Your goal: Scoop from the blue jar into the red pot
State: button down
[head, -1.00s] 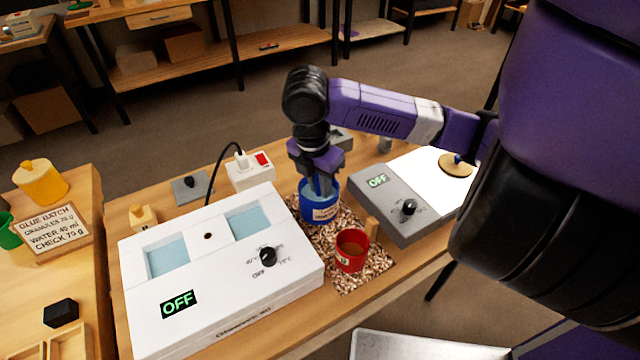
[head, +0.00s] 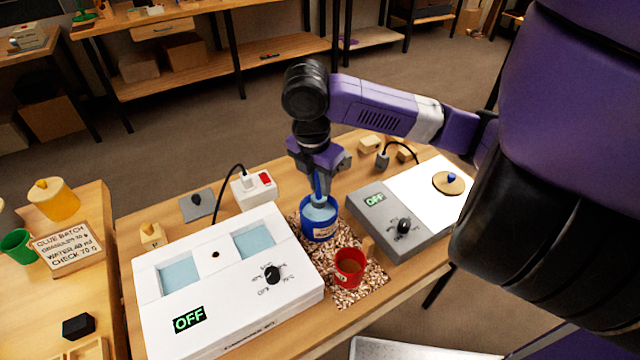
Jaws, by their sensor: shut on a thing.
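The blue jar (head: 319,232) stands open on a patterned mat (head: 361,294), with pale bluish contents showing at its mouth. My gripper (head: 319,172) points down above the blue jar, shut on a blue scoop (head: 319,188). The scoop's handle runs down to the jar's mouth; its lower end is hidden, and I cannot tell if it carries anything.
A white two-well warmer (head: 225,285) reading OFF stands close on the left. A grey device (head: 390,228) reading OFF, with a lit white panel (head: 425,185), stands on the right. A power box (head: 254,189) with a cable is behind the warmer. A sign (head: 66,250) stands far left.

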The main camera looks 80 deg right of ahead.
jog(key=shift+r+p, duration=2.15)
jog(key=shift+r, duration=0.95)
